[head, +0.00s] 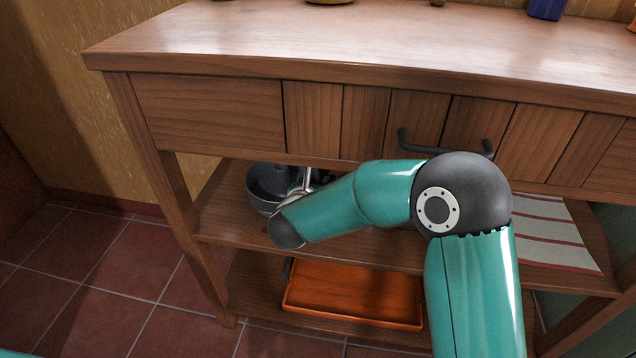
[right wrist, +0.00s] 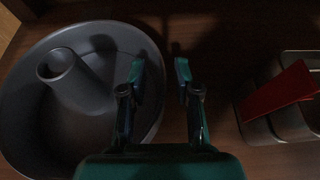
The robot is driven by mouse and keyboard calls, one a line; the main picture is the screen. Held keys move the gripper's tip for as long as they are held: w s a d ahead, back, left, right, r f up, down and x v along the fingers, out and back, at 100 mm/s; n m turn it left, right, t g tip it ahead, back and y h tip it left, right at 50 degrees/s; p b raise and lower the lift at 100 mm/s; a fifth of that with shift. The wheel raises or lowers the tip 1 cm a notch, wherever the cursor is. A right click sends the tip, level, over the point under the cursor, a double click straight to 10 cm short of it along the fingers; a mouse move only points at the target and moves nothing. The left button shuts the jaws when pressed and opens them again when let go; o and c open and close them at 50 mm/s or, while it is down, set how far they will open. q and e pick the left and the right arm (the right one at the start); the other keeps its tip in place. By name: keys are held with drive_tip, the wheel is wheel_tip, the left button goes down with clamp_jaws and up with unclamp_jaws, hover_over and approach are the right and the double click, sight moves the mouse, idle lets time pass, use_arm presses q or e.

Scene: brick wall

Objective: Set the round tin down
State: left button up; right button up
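The round tin (head: 268,188) is a dark grey ring-shaped pan on the middle shelf, at its left part. In the right wrist view the tin (right wrist: 22,110) fills the left side, upright, with its hollow centre tube showing; it appears to rest on the shelf. My right gripper (right wrist: 160,80) has its fingers apart. The left finger is over the inside of the tin and the right finger is outside, with the rim between them; I see no grip on the rim. In the head view my right arm hides most of this gripper. My left gripper is out of view.
The wooden shelf (head: 377,250) is bare in front of the tin. Metal containers with a red piece (right wrist: 278,97) stand right of the gripper. A striped cloth (head: 550,235) lies at the shelf's right. An orange tray (head: 352,293) is below. The tabletop (head: 300,40) overhangs the shelf.

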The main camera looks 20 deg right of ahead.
drive_tip(key=p+v, duration=0.1)
drive_tip(key=v, duration=0.5)
drive_tip(key=shift+s+a+r+p, duration=0.1)
drive_tip(key=shift+a+r+p, duration=0.05)
drive_tip(key=shift+r+p, duration=0.15)
drive_tip(key=shift+s+a, duration=0.25)
drive_tip(key=shift+s, duration=0.15)
